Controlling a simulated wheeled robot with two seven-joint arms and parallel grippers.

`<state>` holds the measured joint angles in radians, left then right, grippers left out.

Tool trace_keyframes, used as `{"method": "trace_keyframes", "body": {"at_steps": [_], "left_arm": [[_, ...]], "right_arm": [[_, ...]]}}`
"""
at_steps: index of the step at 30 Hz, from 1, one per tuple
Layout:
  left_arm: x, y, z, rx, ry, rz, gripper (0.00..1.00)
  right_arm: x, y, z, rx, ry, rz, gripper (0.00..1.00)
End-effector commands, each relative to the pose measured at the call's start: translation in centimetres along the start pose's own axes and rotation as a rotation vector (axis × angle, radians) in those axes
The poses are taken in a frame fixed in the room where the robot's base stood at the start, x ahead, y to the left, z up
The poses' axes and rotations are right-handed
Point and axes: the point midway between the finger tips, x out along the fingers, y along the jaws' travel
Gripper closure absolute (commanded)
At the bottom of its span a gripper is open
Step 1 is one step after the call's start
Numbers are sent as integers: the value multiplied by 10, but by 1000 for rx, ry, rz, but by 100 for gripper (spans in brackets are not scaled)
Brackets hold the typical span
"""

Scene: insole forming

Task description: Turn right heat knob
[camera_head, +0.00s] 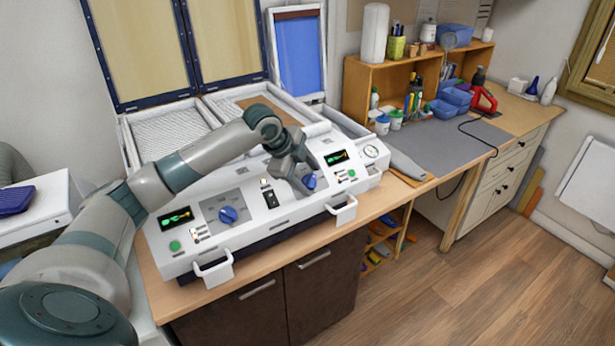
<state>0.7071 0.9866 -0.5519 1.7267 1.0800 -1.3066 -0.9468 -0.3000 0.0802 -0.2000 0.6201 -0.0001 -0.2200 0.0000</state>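The white forming machine (285,224) stands on the wooden counter, with its control panel facing the front. Its right blue heat knob (309,181) sits on a grey dial plate, close to the right display. My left gripper (293,172) reaches over the panel from the left and is just beside this knob, on its left. It covers part of the dial plate. Whether the fingers touch the knob, and how far they are apart, I cannot tell. The left blue knob (228,214) is uncovered. My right gripper is not in view.
Two white handles (215,269) stick out from the machine's front. A toggle switch (269,197) sits between the knobs, and a round gauge (371,151) is at the far right. Open lids stand behind. A grey mat (436,148) lies on the workbench to the right. The floor at right is clear.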

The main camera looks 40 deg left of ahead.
Motion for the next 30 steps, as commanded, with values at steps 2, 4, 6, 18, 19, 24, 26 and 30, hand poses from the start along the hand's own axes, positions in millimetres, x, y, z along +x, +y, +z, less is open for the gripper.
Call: {"method": "trace_keyframes", "body": {"at_steps": [2,4,6,18,19,24,26,30], "left_arm": [[0,0,0,0,0,0,45],[0,0,0,0,0,-1,45],[-1,0,0,0,0,-1,45],[-40,0,2,1,-1,-4,45],[-45,0,1,1,-1,-4,45],[-80,0,2,1,-1,-5,45],[-92,0,1,1,-1,-5,45],[-121,0,1,1,-1,-6,45]], "right_arm": [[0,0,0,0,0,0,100],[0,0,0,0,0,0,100],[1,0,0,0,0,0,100],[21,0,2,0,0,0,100],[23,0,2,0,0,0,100],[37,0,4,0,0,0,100],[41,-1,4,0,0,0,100],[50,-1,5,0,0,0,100]]}}
